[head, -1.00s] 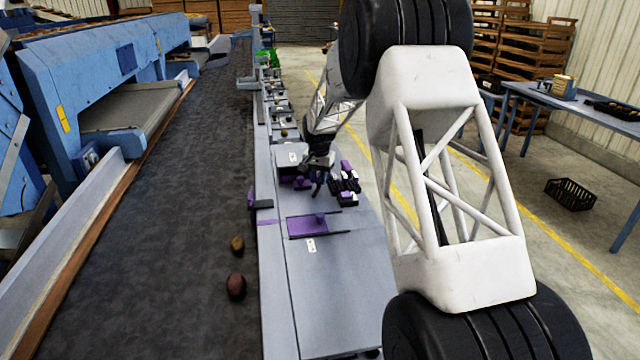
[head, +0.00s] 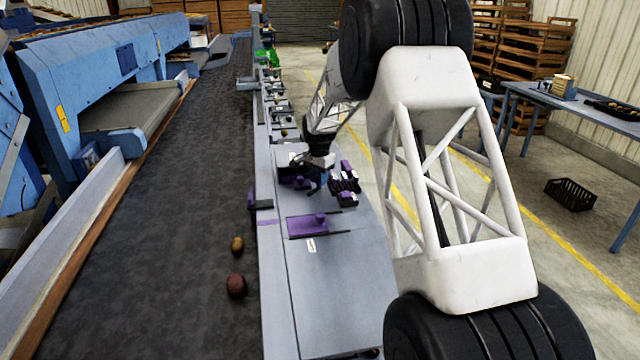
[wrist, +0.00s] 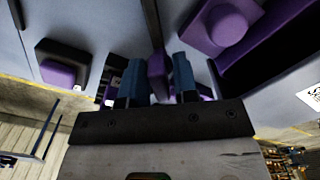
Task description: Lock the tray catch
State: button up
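Several purple fittings sit on the grey bench top; I cannot tell for sure which is the tray catch. A flat purple plate with a knob (head: 301,227) lies nearest. Purple-and-black blocks (head: 347,198) stand at the bench's right edge. My gripper (head: 319,186) is low over the bench, left of these blocks. In the wrist view my gripper (wrist: 159,88) has its two blue fingers apart, with an upright purple tab (wrist: 157,72) between them. Contact is unclear. A purple knob (wrist: 225,24) is at upper right and a purple block on a black base (wrist: 58,74) at left.
A dark conveyor belt (head: 170,240) runs along the bench's left side, with two potatoes (head: 236,285) on it. A blue table (head: 580,107) and a black crate (head: 570,193) are at right. The near bench top (head: 335,290) is clear.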

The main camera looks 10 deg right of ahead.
jog(key=shift+r, duration=0.1)
jog(key=shift+r, duration=2.4)
notch_tip(320, 180, up, 2)
jog(key=shift+f, duration=0.1)
jog(key=shift+f, duration=3.4)
jog(key=c, duration=0.3)
